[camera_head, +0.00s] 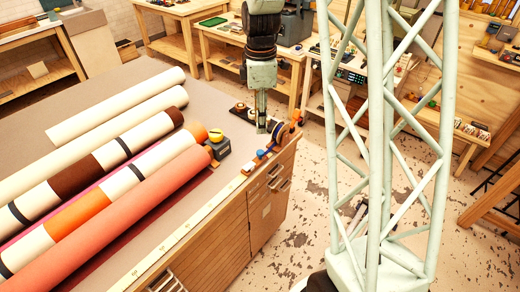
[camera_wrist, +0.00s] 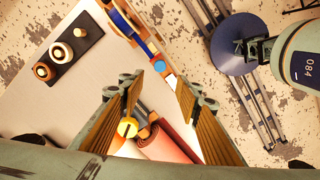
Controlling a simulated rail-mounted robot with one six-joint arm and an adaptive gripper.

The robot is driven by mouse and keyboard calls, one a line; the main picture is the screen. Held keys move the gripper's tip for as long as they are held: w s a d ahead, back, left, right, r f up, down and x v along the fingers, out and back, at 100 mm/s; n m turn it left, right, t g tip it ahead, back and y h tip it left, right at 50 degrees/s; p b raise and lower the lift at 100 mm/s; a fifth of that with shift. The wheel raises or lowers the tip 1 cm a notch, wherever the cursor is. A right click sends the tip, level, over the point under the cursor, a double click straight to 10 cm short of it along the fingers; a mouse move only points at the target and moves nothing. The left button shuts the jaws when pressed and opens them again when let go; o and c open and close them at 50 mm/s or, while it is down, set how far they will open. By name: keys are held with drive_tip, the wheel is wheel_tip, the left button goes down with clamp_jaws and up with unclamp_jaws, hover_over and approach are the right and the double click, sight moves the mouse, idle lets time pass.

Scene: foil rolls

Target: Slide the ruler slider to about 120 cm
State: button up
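The ruler (camera_head: 178,237) is a pale strip along the table's front edge in the head view, running from the lower left up towards the table's right corner. A small blue piece (camera_head: 261,154), which may be the slider, sits at its upper right end; its reading is too small to tell. My gripper (camera_head: 262,130) points down near that corner, above the table. In the wrist view my gripper (camera_wrist: 159,93) is open, with a wide gap between its fingers. A wooden edge with a blue spot (camera_wrist: 158,67) shows beyond the gap. Nothing is held.
Several long rolls lie on the table, including a salmon one (camera_head: 125,220). A dark block with a yellow top (camera_head: 220,146) stands beside the ruler. A dark holder with round knobs (camera_wrist: 68,56) lies on the tabletop. Workbenches (camera_head: 180,28) stand behind.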

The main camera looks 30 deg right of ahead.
sight(260, 152)
drive_tip(key=shift+f, duration=0.15)
drive_tip(key=shift+f, duration=6.75)
drive_tip(key=shift+c, duration=0.6)
clamp_jaws()
